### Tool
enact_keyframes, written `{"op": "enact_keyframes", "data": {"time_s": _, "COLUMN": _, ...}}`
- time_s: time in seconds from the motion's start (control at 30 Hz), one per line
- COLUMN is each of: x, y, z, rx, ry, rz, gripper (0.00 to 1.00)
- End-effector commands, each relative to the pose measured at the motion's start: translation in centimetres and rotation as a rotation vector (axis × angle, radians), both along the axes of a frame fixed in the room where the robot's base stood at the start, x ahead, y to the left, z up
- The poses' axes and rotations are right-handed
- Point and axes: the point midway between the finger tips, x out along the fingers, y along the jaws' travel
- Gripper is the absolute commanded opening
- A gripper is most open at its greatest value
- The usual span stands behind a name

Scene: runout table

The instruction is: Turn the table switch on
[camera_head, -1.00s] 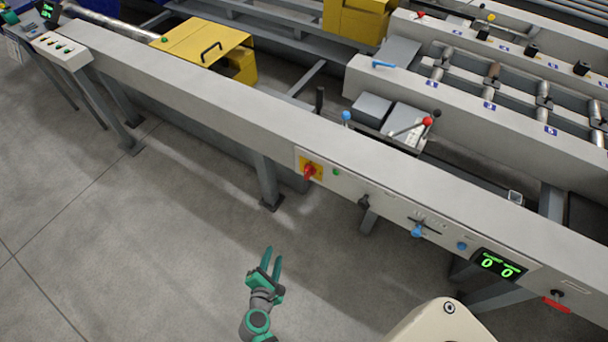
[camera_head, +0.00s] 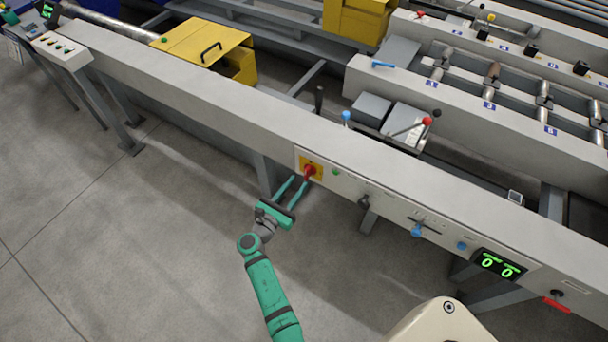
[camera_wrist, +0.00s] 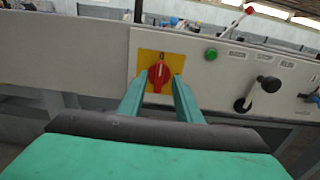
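The table switch (camera_head: 309,171) is a red rotary knob on a yellow plate (camera_head: 317,163), set in the front face of the grey runout table. In the wrist view the knob (camera_wrist: 159,75) points straight up, near a mark at the top of its plate (camera_wrist: 174,59). My gripper (camera_head: 299,181) is open, its two green fingers reaching toward the knob. In the wrist view the gripper's fingertips (camera_wrist: 157,78) appear on either side of the knob's lower part. Nothing is held between them. Whether the fingers touch the knob I cannot tell.
A green button (camera_wrist: 211,54) is right of the switch. Further right are a black crank knob (camera_head: 364,202), blue knobs (camera_head: 417,231) and a green-lit display (camera_head: 498,264). A table leg (camera_head: 265,178) stands left of my gripper. The floor in front is clear.

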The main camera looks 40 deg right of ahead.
Motion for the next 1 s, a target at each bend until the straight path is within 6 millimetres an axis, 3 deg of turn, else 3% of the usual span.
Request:
{"op": "enact_keyframes", "data": {"time_s": 0.1, "x": 0.8, "y": -2.1, "z": 0.1, "rx": -0.001, "ry": 0.0, "rz": -0.002, "gripper": 0.31}}
{"op": "enact_keyframes", "data": {"time_s": 0.3, "x": 1.8, "y": -4.4, "z": 0.0, "rx": 0.0, "ry": 0.0, "rz": -0.001, "gripper": 0.31}}
{"op": "enact_keyframes", "data": {"time_s": 0.77, "x": 2.2, "y": -5.3, "z": -0.1, "rx": 0.002, "ry": 0.0, "rz": 0.001, "gripper": 0.31}}
{"op": "enact_keyframes", "data": {"time_s": 0.9, "x": 2.2, "y": -5.3, "z": -0.1, "rx": 0.002, "ry": 0.0, "rz": 0.001, "gripper": 0.0}}
{"op": "enact_keyframes", "data": {"time_s": 1.0, "x": 2.2, "y": -5.3, "z": -0.1, "rx": 0.002, "ry": 0.0, "rz": 0.001, "gripper": 0.0}}
